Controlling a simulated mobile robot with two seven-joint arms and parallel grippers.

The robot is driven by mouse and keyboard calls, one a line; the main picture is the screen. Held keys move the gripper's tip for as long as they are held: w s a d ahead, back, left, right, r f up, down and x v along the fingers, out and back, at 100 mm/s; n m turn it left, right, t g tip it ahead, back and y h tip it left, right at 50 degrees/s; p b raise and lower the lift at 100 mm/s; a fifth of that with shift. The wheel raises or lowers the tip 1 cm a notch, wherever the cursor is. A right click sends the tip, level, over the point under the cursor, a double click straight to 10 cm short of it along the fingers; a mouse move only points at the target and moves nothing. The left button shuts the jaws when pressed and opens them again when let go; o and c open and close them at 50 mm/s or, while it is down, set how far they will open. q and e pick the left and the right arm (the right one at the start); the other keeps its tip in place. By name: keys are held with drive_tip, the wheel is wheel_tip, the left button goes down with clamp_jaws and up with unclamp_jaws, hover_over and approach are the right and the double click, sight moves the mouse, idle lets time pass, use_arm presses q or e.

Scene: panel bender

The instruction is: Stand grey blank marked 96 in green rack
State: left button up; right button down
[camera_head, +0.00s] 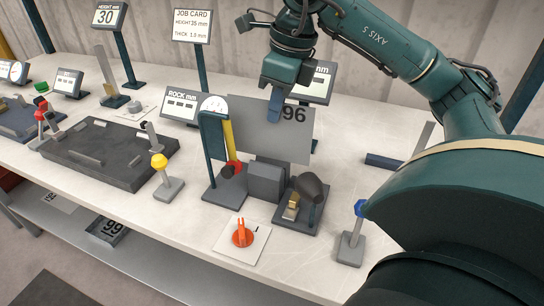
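The grey blank marked 96 (290,142) stands upright, slightly tilted in the picture, at the middle of the bench. Its lower edge is behind or in a grey block fixture (266,183); whether it rests there I cannot tell. My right gripper (275,107) comes down from above at the blank's top edge. One blue finger lies over its front face beside the number, the other is hidden behind it; the gripper looks shut on the blank. My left gripper is not in view. I cannot make out a green rack for certain.
A dial stand (213,150) with a yellow strip is left of the blank. A dark clamp (309,188) and a blue-knobbed post (354,232) stand to the right. An orange knob (242,235) is in front. A black slotted plate (110,150) lies left. My arm covers the right side.

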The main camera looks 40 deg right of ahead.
drive_tip(key=shift+r+p, duration=1.25)
drive_tip(key=shift+r, duration=0.4)
